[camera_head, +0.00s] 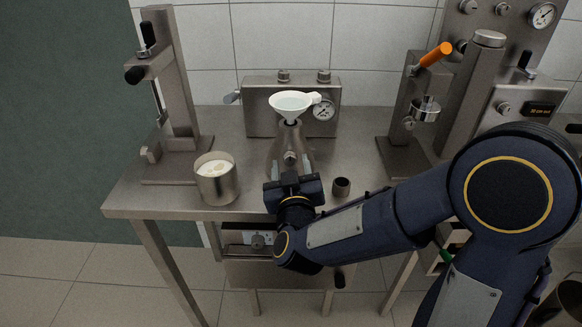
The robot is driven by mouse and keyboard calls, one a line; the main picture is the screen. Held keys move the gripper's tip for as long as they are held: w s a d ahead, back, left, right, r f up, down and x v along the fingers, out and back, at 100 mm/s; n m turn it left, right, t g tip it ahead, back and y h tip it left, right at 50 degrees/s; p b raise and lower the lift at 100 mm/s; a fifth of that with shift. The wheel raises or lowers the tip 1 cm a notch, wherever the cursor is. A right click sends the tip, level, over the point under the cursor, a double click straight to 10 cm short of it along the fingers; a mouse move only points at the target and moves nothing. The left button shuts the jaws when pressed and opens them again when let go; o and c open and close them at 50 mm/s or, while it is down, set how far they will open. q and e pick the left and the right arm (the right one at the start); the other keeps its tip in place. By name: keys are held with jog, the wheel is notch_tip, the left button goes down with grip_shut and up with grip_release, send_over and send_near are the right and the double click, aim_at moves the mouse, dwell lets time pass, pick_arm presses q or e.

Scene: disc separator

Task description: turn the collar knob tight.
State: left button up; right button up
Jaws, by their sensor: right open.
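The collar knob (290,156) is a small round metal knob on the front of the conical steel body of the disc separator (292,136), which stands in the middle of the bench. A white funnel-like bowl (291,104) sits on top of it. My right gripper (292,178) is at the front of the separator, just below and in front of the knob, with its jaws open. It hides the lower part of the separator. I cannot tell whether the fingers touch the knob. My left gripper is not in view.
A steel pot (217,186) with pale contents stands left of my gripper. A small dark cup (341,187) stands to its right. A lever press (171,90) is at left, an orange-handled device (425,105) at right. The steel bench (136,199) has its front edge under my arm.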

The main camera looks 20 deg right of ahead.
jog(key=shift+c, duration=0.2)
jog(key=c, duration=0.9)
jog(key=shift+c, duration=0.2)
